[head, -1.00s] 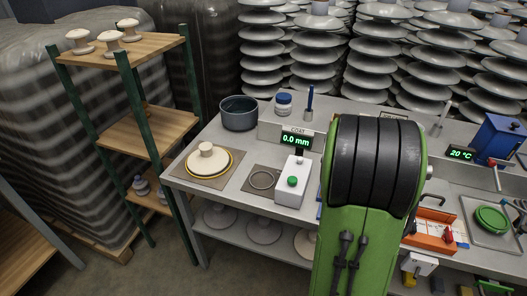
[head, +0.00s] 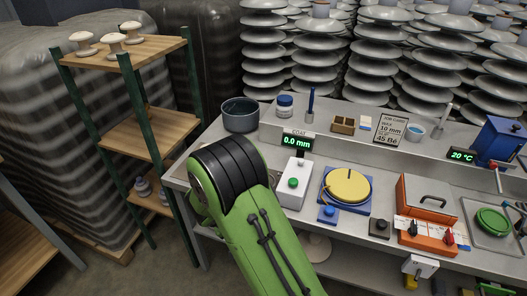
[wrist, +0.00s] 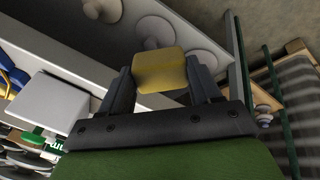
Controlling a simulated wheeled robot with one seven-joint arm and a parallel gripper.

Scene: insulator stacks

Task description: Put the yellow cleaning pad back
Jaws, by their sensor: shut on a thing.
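The yellow cleaning pad (wrist: 159,66) shows in the wrist view as a small rounded block. My gripper (wrist: 161,78) is shut on it, with one dark finger at each side.
A dark pot (head: 240,114), a white-and-blue jar (head: 284,105) and the white coat gauge (head: 293,184) stand near my arm. A yellow-topped blue turntable (head: 347,187) and an orange press (head: 427,205) are to the right. A wooden shelf rack (head: 150,133) stands left of the bench.

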